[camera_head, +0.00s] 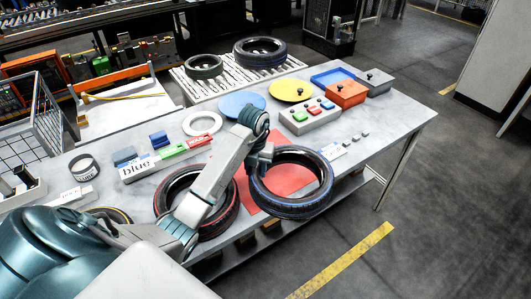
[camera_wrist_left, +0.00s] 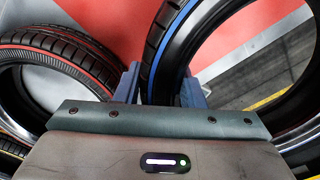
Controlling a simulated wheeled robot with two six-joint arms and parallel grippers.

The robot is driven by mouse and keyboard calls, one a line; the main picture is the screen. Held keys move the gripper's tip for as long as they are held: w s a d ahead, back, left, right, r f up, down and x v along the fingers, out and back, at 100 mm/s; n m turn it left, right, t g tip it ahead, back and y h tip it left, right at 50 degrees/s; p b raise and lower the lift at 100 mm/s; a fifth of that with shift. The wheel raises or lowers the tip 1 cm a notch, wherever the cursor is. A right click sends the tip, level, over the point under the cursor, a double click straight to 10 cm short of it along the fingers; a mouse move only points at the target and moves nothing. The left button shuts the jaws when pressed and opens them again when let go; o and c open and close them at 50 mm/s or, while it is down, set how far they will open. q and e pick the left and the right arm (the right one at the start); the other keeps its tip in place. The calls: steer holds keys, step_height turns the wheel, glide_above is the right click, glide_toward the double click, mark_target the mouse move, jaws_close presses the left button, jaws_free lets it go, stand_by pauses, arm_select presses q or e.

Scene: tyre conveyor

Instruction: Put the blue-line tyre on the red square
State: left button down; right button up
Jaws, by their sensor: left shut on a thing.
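My left gripper (camera_head: 262,158) is shut on the wall of the blue-line tyre (camera_head: 317,207), at the tyre's left rear side. In the left wrist view the tyre (camera_wrist_left: 158,40), with its blue line, stands between the two fingers (camera_wrist_left: 163,88). The tyre is tilted and appears raised over the right front part of the red square (camera_head: 245,200), reaching past the table's front edge. The tyre partly hides the square, which also shows in the left wrist view (camera_wrist_left: 110,18). My right gripper is not in view.
A red-line tyre (camera_head: 229,213) lies left of the square, partly behind my left arm. A button box (camera_head: 310,116), yellow disc (camera_head: 290,90), blue disc (camera_head: 241,103) and white ring (camera_head: 202,123) stand behind. More tyres (camera_head: 260,52) sit on the roller conveyor (camera_head: 222,85).

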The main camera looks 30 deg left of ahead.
arm_select(q)
steer(key=shift+w+a+r, duration=0.1)
steer(key=shift+w+a, duration=0.15)
steer(key=shift+w, duration=0.05)
steer(key=w+a+b, duration=0.1)
steer(key=a+b, duration=0.1)
steer(key=a, duration=0.1)
steer(key=w+a+b, duration=0.2)
steer(key=a+b, duration=0.1)
steer(key=w+a+f+b, duration=0.1)
steer(key=a+b, duration=0.2)
steer(key=shift+w+a+f, duration=0.1)
steer(key=shift+w+a, duration=0.15)
steer(key=shift+a, duration=0.05)
steer(key=a, duration=0.1)
steer(key=w+a, duration=0.1)
steer(key=a, duration=0.1)
steer(key=w+a+p, duration=0.1)
steer(key=shift+a, duration=0.2)
step_height(320, 180, down, 2)
steer(key=shift+p, duration=0.85)
steer(key=shift+f, duration=0.65)
steer(key=c, duration=0.9)
jaws_free()
steer(key=shift+s+d, duration=0.1)
